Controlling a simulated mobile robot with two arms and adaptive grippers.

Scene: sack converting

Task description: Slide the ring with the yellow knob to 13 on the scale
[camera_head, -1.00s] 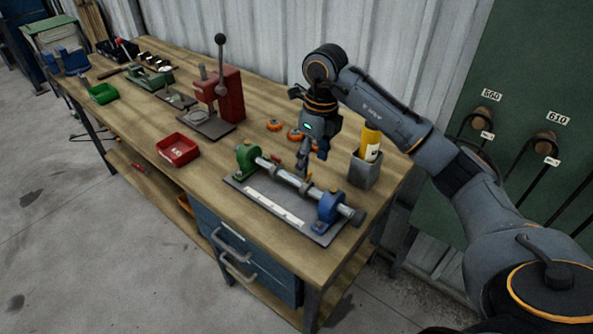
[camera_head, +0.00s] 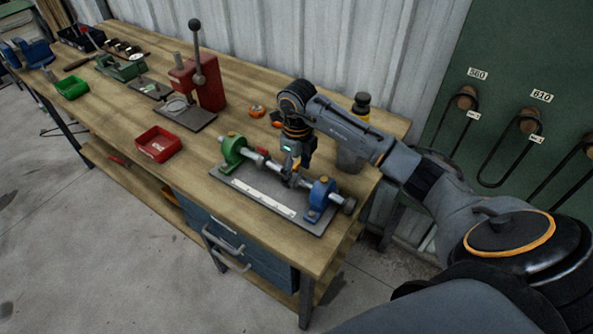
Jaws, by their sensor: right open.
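The fixture on the bench has a grey rod (camera_head: 273,165) between a green bracket (camera_head: 232,151) and a blue bracket (camera_head: 321,196). A white scale strip (camera_head: 250,192) lies along its base plate; its numbers are too small to read. My right gripper (camera_head: 291,180) points down at the rod, left of the blue bracket, with its jaws open. A small ring (camera_head: 261,152) shows on the rod near the green bracket. The ring with the yellow knob cannot be made out clearly; the gripper covers part of the rod. My left gripper is out of view.
A red bin (camera_head: 158,144) stands left of the fixture and a red press (camera_head: 197,84) behind it. Orange rings (camera_head: 257,110) lie behind the rod.

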